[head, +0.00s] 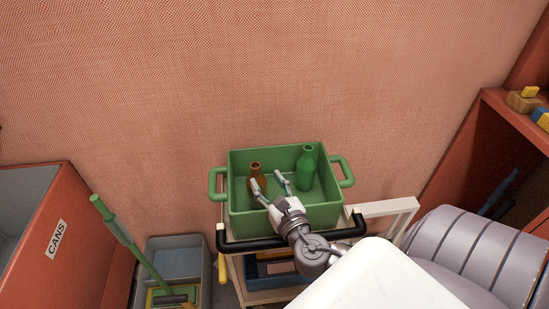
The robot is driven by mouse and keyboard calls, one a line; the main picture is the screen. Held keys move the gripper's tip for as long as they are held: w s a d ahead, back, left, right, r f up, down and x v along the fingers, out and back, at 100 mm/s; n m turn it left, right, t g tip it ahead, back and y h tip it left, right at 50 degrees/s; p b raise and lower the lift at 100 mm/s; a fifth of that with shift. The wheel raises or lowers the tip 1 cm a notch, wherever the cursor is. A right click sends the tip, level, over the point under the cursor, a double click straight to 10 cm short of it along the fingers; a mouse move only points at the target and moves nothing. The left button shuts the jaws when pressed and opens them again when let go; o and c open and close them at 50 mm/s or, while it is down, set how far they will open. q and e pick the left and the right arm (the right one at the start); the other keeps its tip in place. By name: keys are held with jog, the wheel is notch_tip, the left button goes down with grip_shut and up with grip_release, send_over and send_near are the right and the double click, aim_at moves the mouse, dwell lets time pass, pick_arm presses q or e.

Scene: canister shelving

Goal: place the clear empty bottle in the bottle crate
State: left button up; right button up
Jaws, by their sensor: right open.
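The green bottle crate (278,222) with two side handles stands on a cart against the wall. Inside it are a brown bottle (256,168) at the left and a green bottle (306,170) at the right, both upright. My right gripper (268,184) reaches over the crate's front wall, its fingers spread and open inside the crate outline, close to the brown bottle. I cannot make out a clear bottle; the gripper and arm hide part of the crate's inside. My left gripper is not in view.
The cart has a black front rail (252,243) and a lower shelf with a blue bin (262,271). A red bin marked CANS (57,238) is at left. A green-handled mop (130,240) stands in a grey bucket (178,262). Red shelving (470,150) is at right.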

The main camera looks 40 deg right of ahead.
jog(key=v, duration=0.4)
jog(key=shift+r, duration=0.1)
dwell(0.5)
